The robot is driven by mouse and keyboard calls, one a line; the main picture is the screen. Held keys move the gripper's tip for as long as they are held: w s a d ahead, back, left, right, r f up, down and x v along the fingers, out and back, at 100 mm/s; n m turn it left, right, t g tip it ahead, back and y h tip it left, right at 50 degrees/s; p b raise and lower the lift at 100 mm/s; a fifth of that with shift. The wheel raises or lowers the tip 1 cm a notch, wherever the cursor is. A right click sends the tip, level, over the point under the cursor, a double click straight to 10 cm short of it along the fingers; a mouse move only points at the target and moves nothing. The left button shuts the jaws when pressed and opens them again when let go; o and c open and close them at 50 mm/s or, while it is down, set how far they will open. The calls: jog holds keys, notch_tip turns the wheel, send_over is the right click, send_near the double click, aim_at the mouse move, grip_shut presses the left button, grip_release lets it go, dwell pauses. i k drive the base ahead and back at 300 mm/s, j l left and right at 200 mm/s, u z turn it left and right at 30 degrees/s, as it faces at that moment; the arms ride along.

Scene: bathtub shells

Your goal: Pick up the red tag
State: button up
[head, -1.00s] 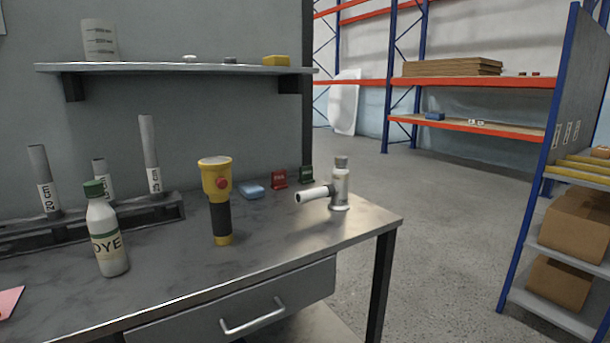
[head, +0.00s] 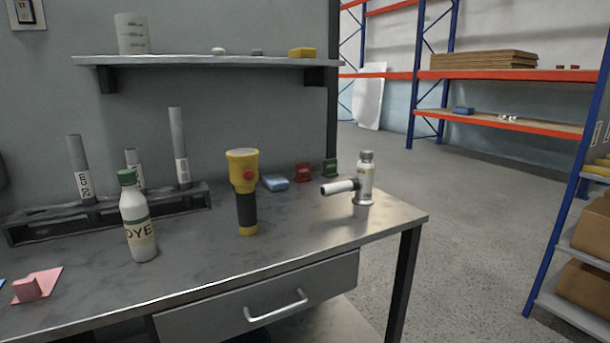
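The red tag (head: 304,172) stands near the back edge of the grey metal workbench (head: 300,230). It is small, with unreadable pale lettering. A green tag (head: 330,168) of like shape stands just right of it, and a blue block (head: 275,183) lies to its left. A white and grey nozzle device (head: 364,180) stands in front and to the right of it. My gripper does not show in this view.
A yellow flashlight (head: 243,190) and a dye bottle (head: 137,215) stand upright on the bench. A rack (head: 110,213) holds several tubes. A wall shelf (head: 200,61) overhangs the bench's back. Open floor (head: 460,220) lies to the right.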

aim_at(302, 170)
jog(key=i+l+u, duration=0.15)
jog(key=i+l, duration=0.3)
jog(key=i+l+u, duration=0.15)
jog(key=i+l, duration=0.35)
jog(key=i+l+u, duration=0.15)
jog(key=i+l, duration=0.4)
jog(key=i+l+u, duration=0.15)
jog(key=i+l, duration=0.3)
jog(key=l, duration=0.15)
